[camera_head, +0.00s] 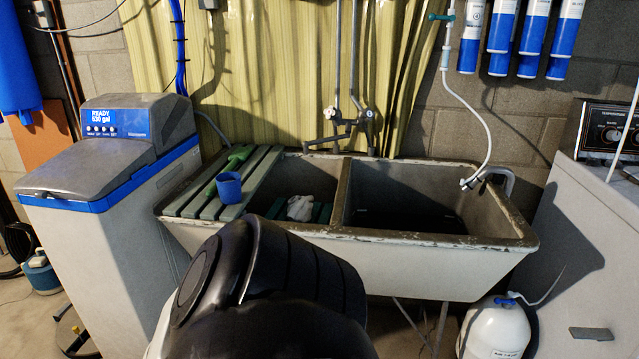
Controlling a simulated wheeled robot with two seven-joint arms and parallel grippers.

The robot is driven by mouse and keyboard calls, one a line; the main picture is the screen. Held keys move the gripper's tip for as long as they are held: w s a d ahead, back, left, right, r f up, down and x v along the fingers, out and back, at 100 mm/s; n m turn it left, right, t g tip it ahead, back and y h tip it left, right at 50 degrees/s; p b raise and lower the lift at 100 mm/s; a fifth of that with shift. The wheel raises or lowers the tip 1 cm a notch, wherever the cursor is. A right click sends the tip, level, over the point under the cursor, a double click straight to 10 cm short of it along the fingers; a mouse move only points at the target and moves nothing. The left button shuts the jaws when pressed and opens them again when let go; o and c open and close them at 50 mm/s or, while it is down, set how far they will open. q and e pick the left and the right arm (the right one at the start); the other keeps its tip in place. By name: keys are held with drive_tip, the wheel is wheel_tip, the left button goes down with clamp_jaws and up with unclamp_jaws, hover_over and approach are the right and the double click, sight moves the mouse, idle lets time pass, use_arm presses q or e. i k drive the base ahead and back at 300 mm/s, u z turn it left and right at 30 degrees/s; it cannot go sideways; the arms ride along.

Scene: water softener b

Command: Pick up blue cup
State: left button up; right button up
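The blue cup (229,187) stands upright on the green slatted board (203,203) that lies over the left end of the double sink. A green-handled tool (238,158) lies on the slats just behind the cup. A black and grey arm part of mine fills the bottom middle of the view, in front of the sink. It is below and to the right of the cup and apart from it in the picture. No fingertips of either gripper show.
The sink (437,252) has two basins; a white crumpled cloth (300,207) lies in the left one. A water softener (112,190) stands at left. A white appliance (585,255) stands at right, with a white tank (494,330) below. The faucet (350,125) rises behind the basins.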

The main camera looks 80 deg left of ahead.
sight(229, 184)
drive_tip(key=u, duration=3.1)
drive_tip(key=k, duration=0.45)
drive_tip(key=z, duration=0.65)
drive_tip(key=i, duration=1.25)
drive_tip(key=u, duration=1.35)
drive_tip(key=k, duration=0.35)
drive_tip(key=u, duration=0.25)
